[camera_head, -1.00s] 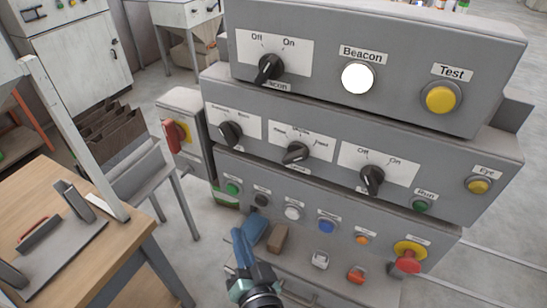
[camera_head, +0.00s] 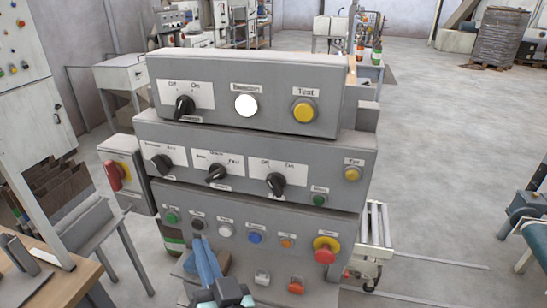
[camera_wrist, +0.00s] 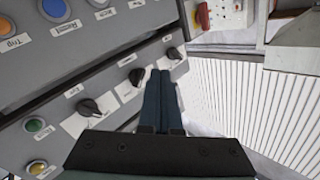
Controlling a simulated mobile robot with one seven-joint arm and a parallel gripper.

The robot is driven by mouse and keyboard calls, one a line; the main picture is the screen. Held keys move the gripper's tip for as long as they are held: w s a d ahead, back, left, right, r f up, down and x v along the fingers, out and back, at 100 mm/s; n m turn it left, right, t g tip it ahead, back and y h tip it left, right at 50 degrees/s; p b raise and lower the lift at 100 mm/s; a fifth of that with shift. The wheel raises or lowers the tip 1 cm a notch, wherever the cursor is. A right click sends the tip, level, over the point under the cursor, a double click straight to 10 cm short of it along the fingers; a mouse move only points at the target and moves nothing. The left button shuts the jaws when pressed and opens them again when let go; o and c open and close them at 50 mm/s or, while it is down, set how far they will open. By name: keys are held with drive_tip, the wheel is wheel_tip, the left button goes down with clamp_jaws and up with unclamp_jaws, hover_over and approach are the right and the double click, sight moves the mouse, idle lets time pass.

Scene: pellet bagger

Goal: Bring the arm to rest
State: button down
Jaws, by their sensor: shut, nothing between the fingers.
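My gripper (camera_head: 201,242) has blue fingers that lie together with nothing between them. In the head view it is low in the picture, in front of the lowest part of the grey control panel (camera_head: 270,150). In the wrist view the shut fingers (camera_wrist: 160,74) point up the picture, with the panel's black knobs close beside them on the left. I cannot tell from the overlap whether the fingers touch the panel; they hold nothing.
The panel carries a lit white Beacon lamp (camera_head: 246,105), a yellow Test button (camera_head: 304,111), several knobs and a red emergency button (camera_head: 325,250). A box with a red switch (camera_head: 115,176) stands left. A wooden table (camera_head: 75,285) is at lower left. Open floor (camera_head: 450,140) lies right.

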drive_tip(key=d+r+n+t+h, duration=0.1)
drive_tip(key=d+r+t, duration=0.2)
drive_tip(key=r, duration=0.9)
drive_tip(key=d+r+n+t+h, duration=0.1)
drive_tip(key=d+r+t, duration=0.15)
drive_tip(key=r, duration=0.95)
drive_tip(key=s+d+r+m+t+h, duration=0.1)
drive_tip(key=s+d+r+t+h, duration=0.1)
drive_tip(key=s+r, duration=0.3)
drive_tip(key=s+d+r+m+t+h, duration=0.1)
drive_tip(key=s+d+r+t+h, duration=0.2)
drive_tip(key=r, duration=1)
drive_tip(key=s+d+h, duration=0.1)
drive_tip(key=s, duration=0.2)
drive_tip(key=shift+d+m, duration=0.2)
drive_tip(key=shift+m, duration=0.1)
drive_tip(key=shift+s+f+t, duration=0.1)
drive_tip(key=shift+t, duration=0.15)
